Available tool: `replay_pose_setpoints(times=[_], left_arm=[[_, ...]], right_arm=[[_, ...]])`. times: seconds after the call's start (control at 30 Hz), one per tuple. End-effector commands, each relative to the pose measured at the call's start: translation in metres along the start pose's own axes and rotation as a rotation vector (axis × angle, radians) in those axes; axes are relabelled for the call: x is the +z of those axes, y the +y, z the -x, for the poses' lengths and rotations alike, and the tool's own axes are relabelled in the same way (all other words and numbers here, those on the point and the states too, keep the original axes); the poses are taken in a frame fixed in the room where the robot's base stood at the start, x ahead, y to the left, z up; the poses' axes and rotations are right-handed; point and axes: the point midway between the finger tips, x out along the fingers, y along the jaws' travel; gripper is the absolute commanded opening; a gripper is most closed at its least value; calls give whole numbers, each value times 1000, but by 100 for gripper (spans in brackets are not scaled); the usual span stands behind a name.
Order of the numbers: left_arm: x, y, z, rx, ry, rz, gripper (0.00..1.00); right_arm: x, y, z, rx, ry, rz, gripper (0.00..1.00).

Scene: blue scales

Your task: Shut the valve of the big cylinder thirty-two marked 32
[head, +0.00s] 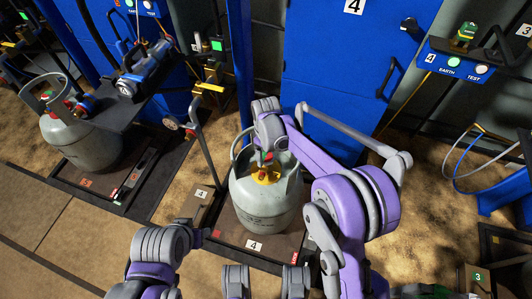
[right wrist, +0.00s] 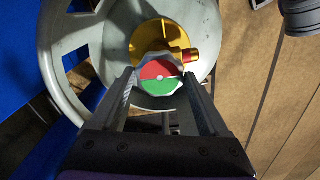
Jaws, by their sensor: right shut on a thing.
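A big grey gas cylinder (head: 265,205) stands upright on the dark scale platform with a 4 label.
Another grey cylinder (head: 80,140) stands on a scale at the left, with a coupling and hose near its valve. A yellow-topped post (head: 205,92) stands left of the big cylinder. Blue cabinets (head: 340,70) are behind. Brown floor lies clear at the lower left.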

Motion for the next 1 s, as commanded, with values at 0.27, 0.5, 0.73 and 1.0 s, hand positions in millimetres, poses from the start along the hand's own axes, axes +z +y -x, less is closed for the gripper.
replay_pose_setpoints(times=[0.27, 0.5, 0.73, 1.0], left_arm=[[-1, 0, 5, 0, 2, 0, 50], [-2, 0, 8, 0, 3, 0, 50], [-3, 0, 11, 0, 4, 0, 50], [-4, 0, 14, 0, 5, 0, 50]], right_arm=[[0, 0, 1, 1, 1, -261, 23], [0, 0, 1, 1, 1, -489, 23], [0, 0, 1, 1, 1, -707, 23], [0, 1, 1, 1, 1, -963, 23]])
